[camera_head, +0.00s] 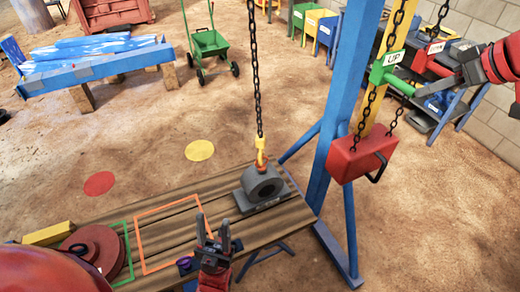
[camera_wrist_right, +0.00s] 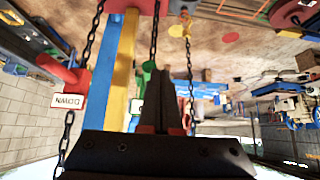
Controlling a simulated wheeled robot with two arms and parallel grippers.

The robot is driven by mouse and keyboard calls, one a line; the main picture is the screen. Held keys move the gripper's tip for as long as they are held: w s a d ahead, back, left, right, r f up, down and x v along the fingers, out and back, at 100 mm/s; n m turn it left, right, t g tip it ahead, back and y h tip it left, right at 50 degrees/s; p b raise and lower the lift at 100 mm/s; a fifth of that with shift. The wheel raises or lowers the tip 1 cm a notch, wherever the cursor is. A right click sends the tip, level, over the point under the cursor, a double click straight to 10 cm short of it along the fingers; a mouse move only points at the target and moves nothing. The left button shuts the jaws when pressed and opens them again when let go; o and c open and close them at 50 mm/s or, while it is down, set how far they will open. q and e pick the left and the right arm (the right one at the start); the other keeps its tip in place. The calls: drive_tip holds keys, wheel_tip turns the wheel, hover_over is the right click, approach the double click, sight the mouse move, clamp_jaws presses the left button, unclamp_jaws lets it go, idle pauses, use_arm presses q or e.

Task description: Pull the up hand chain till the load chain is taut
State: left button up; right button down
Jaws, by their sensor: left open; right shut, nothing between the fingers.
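The green UP handle (camera_head: 397,82) with its white UP label hangs on the up hand chain (camera_head: 372,100). In the right wrist view the green handle (camera_wrist_right: 149,68) is partly hidden behind my fingers. My right gripper (camera_head: 420,91) is shut and empty, its tips close to the handle's right end; I cannot tell if they touch. The load chain (camera_head: 254,70) runs down to a yellow hook (camera_head: 260,148) at the grey bearing block (camera_head: 262,188), which rests on the wooden table. The chain looks nearly straight. My left gripper (camera_head: 212,238) is open and empty over the table.
The red DOWN handle (camera_head: 425,62) hangs beside the UP handle and shows in the right wrist view (camera_wrist_right: 72,76). The wooden table (camera_head: 185,228) has orange and green outlines.

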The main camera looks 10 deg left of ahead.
drive_tip(key=shift+s+d, duration=0.25)
drive_tip(key=shift+s, duration=0.1)
drive_tip(key=shift+r, duration=0.1)
drive_tip(key=p+v, duration=0.3)
drive_tip(key=v, duration=0.3)
drive_tip(key=shift+r, duration=0.15)
idle(3.5)
